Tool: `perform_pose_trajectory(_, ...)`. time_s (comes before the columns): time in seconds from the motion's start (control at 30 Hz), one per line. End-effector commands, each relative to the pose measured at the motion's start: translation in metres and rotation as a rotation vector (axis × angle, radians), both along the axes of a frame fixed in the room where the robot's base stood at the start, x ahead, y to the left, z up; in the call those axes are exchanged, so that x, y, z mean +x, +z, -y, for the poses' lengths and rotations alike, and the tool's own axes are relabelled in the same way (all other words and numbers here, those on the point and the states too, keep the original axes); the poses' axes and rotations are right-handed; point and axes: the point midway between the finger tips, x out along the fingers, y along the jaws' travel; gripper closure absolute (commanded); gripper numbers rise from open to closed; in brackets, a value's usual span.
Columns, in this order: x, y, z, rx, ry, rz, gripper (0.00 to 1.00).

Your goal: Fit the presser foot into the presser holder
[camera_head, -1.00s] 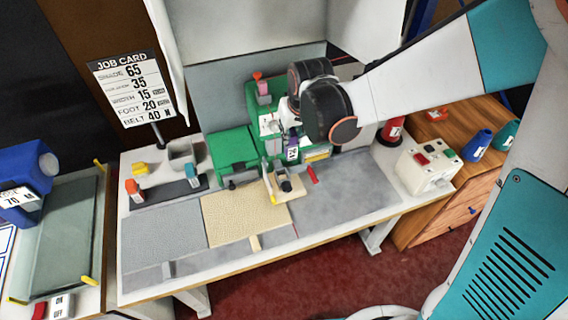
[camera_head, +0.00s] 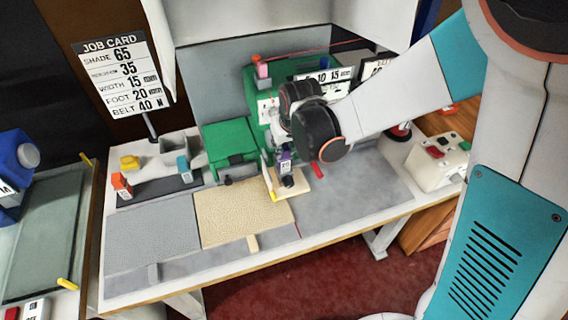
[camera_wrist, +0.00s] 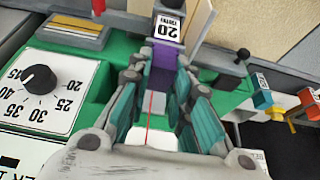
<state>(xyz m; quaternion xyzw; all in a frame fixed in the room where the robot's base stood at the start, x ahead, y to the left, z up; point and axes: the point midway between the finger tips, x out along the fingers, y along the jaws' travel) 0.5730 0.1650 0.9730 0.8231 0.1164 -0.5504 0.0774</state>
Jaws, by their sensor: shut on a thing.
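The presser foot (camera_wrist: 163,66) is purple with a "20" label and sits between my fingertips in the wrist view. It also shows in the head view (camera_head: 286,168), low over the cream base plate (camera_head: 316,185). My gripper (camera_wrist: 164,80) is shut on it; in the head view my wrist (camera_head: 316,130) hangs above. The presser holder appears to be the small fitting on the plate beside the cream upright (camera_head: 267,174); the foot and gripper mostly hide it. I cannot tell whether the foot touches the holder or is seated.
The green machine (camera_head: 232,140) stands behind, with a dial (camera_wrist: 40,78) on its face. An orange foot (camera_head: 122,186) and a blue foot (camera_head: 184,169) stand on a dark rack at left. A beige rug piece (camera_head: 235,217) lies in front; grey table at right is clear.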

Motion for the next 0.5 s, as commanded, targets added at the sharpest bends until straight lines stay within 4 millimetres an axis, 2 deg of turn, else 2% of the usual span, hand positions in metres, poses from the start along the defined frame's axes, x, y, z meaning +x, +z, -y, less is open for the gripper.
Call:
perform_pose_trajectory(0.03, 0.000, -0.008, 0.000, 0.000, 0.000, 0.000, 1.00)
perform_pose_trajectory(0.27, 0.000, -0.018, 0.000, 0.000, 0.000, 0.000, 1.00)
perform_pose_trajectory(0.5, 0.000, -0.050, 0.000, 0.000, 0.000, 0.000, 1.00)
